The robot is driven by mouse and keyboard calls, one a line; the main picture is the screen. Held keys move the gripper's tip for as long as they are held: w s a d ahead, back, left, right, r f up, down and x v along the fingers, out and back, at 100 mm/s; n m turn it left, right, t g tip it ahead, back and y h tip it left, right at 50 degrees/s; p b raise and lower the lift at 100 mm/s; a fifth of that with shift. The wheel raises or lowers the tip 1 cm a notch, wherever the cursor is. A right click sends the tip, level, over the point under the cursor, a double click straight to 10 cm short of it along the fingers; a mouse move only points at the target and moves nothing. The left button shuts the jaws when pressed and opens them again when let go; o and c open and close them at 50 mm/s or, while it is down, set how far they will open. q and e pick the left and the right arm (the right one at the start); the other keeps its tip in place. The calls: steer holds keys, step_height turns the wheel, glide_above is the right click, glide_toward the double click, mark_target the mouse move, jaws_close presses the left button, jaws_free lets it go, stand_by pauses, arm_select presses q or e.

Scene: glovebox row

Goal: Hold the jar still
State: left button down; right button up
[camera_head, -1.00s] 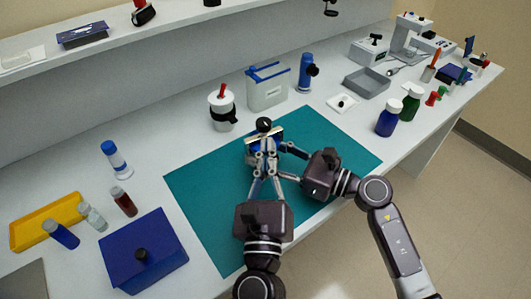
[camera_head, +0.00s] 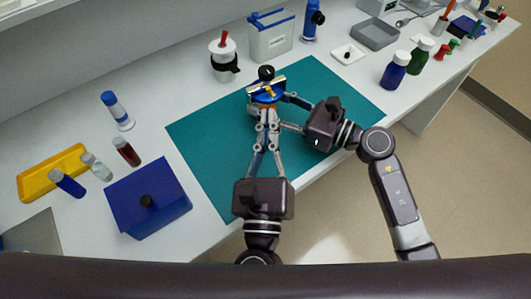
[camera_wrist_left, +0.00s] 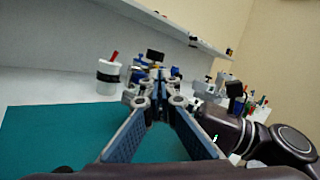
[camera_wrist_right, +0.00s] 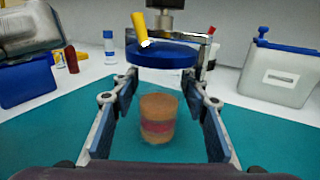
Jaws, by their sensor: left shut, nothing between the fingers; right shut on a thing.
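The jar (camera_wrist_right: 158,119) shows in the right wrist view as a brown upright cylinder with a reddish band over the teal mat. A blue disc (camera_wrist_right: 162,56) appears above it, with a yellow handle (camera_wrist_right: 139,28) and a dark knob. In the head view the disc (camera_head: 262,98) hides most of the jar. My right gripper (camera_wrist_right: 160,88) has one finger on each side and is shut on the jar; the contact itself is unclear. My left gripper (camera_wrist_left: 160,90) is shut and empty, its tips close in front of the jar in the head view (camera_head: 268,112).
The teal mat (camera_head: 215,155) is mostly bare. A navy box (camera_head: 165,205), small vials and a yellow tray (camera_head: 35,182) stand left. A white container (camera_head: 223,62) and a blue-lidded bin (camera_head: 270,42) stand behind. Bottles (camera_head: 393,72) stand right.

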arm_select(q)
steer(key=v, duration=0.8)
steer(key=shift+s+a, duration=0.15)
steer(key=shift+s, duration=0.3)
steer(key=shift+r, duration=0.15)
